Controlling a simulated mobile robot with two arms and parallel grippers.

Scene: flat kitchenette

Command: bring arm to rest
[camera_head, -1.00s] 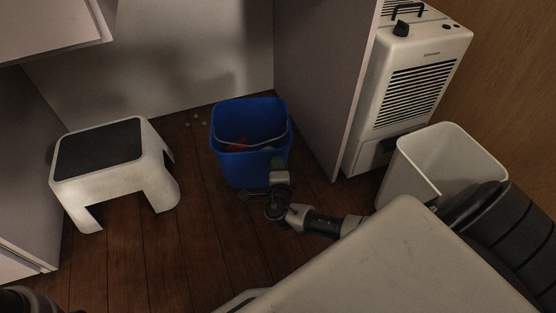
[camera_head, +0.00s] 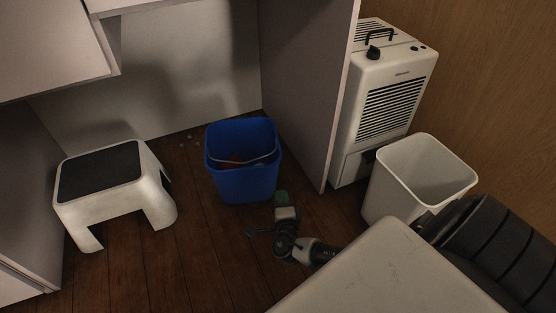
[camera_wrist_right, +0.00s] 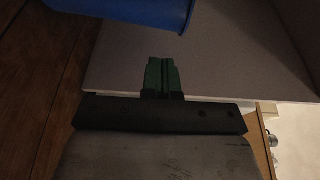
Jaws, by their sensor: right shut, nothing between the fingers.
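My right gripper (camera_head: 281,197) is low over the wooden floor, just in front of the blue bucket and apart from it in the head view. In the right wrist view its green fingers (camera_wrist_right: 161,76) are together with nothing between them. My right arm comes in from the lower right, partly hidden behind a pale surface in the foreground. My left gripper does not show.
The blue bucket (camera_head: 248,184) holds a few items, one reddish. A white step stool (camera_head: 158,200) stands left, a white heater (camera_head: 365,140) and an open white bin (camera_head: 396,186) right. A cabinet side panel (camera_head: 310,100) rises behind the bucket.

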